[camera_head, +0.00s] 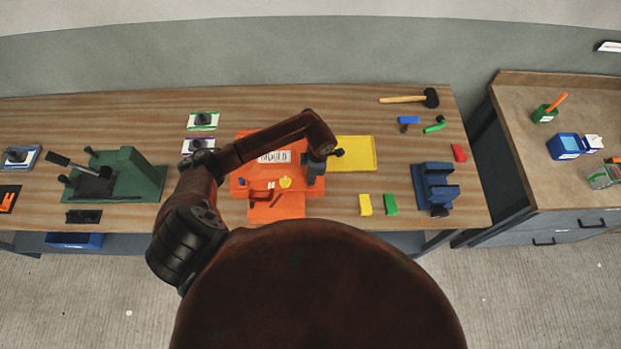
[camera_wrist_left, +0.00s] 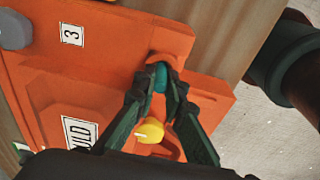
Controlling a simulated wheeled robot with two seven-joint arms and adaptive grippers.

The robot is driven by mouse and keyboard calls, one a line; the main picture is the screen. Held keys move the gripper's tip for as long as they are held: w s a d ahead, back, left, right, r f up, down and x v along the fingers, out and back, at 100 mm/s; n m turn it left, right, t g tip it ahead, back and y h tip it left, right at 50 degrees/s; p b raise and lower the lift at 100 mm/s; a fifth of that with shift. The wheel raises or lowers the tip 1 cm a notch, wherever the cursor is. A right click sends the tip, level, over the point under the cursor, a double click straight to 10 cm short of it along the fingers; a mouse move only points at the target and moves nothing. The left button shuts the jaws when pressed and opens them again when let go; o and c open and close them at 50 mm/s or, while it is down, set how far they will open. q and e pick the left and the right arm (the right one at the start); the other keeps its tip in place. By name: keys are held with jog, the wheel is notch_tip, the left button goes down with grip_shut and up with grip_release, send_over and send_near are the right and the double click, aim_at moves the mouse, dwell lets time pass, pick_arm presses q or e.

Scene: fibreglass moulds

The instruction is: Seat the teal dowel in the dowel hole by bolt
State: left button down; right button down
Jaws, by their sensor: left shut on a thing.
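The orange mould (camera_head: 242,187) lies on the bench below my left arm, and it also fills much of the left wrist view (camera_wrist_left: 60,95). My left gripper (camera_wrist_left: 162,82) is shut on the teal dowel (camera_wrist_left: 160,75). The dowel shows between the fingertips, against a rounded orange boss at the mould's edge; I cannot tell whether it is inside a hole. In the head view my left gripper (camera_head: 314,181) is over the mould's right side, and the dowel is not discernible there. A yellow knob (camera_wrist_left: 150,130) sits close to the fingers. My right gripper is out of view.
A yellow plate (camera_head: 362,152) lies right of the mould. Yellow (camera_head: 365,204) and green (camera_head: 390,204) blocks lie near the front edge. A blue vise-like fixture (camera_head: 434,187) is further right, a green press (camera_head: 130,175) at left. A mallet (camera_head: 410,98) lies at the back.

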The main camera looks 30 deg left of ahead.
pick_arm(q)
jog(key=c, duration=2)
grip_release()
jog(key=shift+w, duration=0.1)
jog(key=shift+r, duration=0.1)
jog(key=shift+r, duration=0.1)
jog(key=r+b, duration=0.1)
jog(key=r, duration=0.3)
jog(key=d+r+b, duration=0.1)
jog(key=r, duration=0.2)
jog(key=r+b, duration=0.1)
jog(key=r, duration=0.3)
jog(key=shift+w+d+r, duration=0.15)
jog(key=shift+w+r, duration=0.1)
jog(key=shift+r, duration=0.1)
